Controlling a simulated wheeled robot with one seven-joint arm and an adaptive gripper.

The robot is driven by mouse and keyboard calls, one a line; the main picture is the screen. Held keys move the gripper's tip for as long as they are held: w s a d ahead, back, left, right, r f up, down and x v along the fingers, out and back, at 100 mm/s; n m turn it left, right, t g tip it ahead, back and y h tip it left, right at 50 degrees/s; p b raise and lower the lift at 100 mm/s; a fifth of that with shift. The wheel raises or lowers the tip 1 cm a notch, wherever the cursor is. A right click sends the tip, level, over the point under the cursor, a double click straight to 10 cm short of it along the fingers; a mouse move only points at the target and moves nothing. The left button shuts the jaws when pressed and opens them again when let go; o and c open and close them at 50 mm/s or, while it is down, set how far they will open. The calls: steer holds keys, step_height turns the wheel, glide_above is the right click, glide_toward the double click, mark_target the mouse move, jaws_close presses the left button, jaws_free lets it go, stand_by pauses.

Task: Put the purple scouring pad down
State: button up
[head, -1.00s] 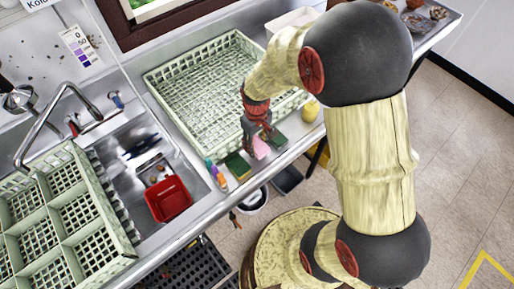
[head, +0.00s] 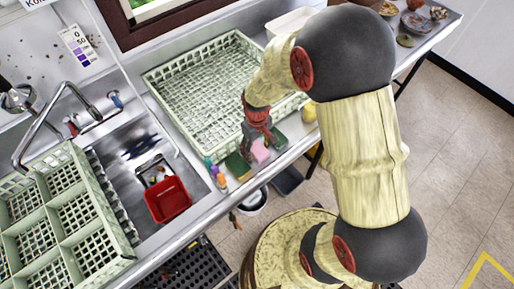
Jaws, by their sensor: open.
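The pink-purple scouring pad (head: 260,152) is on the steel counter's front strip, in front of the large pale green rack. My gripper (head: 258,143) is right above and behind it, pointing down, with its fingers open. The fingers hide the pad's back part, and I cannot tell whether they still touch it. A dark green pad (head: 238,166) lies just left of it and a green pad (head: 279,141) just right.
Small coloured bottles (head: 217,175) stand further left by the sink, which holds a red tub (head: 167,200). A pale green rack (head: 186,88) fills the counter behind. A yellow item (head: 310,112) is to the right. The counter's front edge is close.

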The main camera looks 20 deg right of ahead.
step_height(320, 180, up, 13)
steer(key=p, duration=0.2)
step_height(320, 180, up, 12)
steer(key=m+t, duration=0.2)
steer(key=t, duration=0.1)
glide_above(257, 148)
steer(key=s, duration=0.5)
steer(key=s+r+m+t, duration=0.1)
steer(key=s+r+t, duration=0.2)
steer(key=s+r, duration=0.5)
steer(key=shift+s+r+m, duration=0.3)
steer(key=shift+s, duration=0.55)
step_height(257, 148, down, 3)
steer(key=b, duration=0.3)
steer(key=shift+f, duration=0.2)
